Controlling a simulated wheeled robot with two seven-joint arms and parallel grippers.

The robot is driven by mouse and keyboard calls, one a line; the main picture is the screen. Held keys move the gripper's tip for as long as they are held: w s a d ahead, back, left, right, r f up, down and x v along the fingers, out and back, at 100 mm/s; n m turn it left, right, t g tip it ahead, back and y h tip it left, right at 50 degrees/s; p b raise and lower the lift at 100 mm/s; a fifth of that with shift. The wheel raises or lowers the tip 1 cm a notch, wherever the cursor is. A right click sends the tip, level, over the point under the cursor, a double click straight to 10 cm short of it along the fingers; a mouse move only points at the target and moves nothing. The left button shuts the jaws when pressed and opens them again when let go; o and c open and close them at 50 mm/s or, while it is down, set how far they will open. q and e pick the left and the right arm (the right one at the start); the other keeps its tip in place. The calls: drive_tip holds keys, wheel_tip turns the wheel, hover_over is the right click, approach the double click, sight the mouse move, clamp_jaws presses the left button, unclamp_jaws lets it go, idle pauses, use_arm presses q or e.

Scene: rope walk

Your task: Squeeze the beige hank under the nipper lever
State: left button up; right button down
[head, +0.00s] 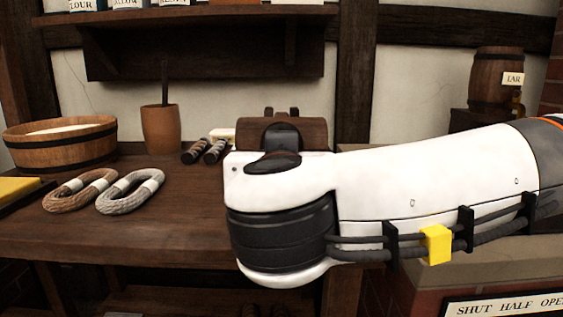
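Two rope hanks lie side by side on the wooden bench, each bound with a pale band. The left one (60,202) is tan-brown and the right one (116,204) is pale grey-beige; I cannot tell surely which is the beige hank. A brown wooden block with short posts (312,133) shows behind my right arm; it may be part of the nipper, but its lever cannot be made out. My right arm crosses the picture from the right and covers much of the bench. Neither gripper shows in the head view.
A round wooden tub (60,147) with pale contents stands at the left. A yellow item (18,189) lies at the left edge. A barrel (495,78) is far right.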

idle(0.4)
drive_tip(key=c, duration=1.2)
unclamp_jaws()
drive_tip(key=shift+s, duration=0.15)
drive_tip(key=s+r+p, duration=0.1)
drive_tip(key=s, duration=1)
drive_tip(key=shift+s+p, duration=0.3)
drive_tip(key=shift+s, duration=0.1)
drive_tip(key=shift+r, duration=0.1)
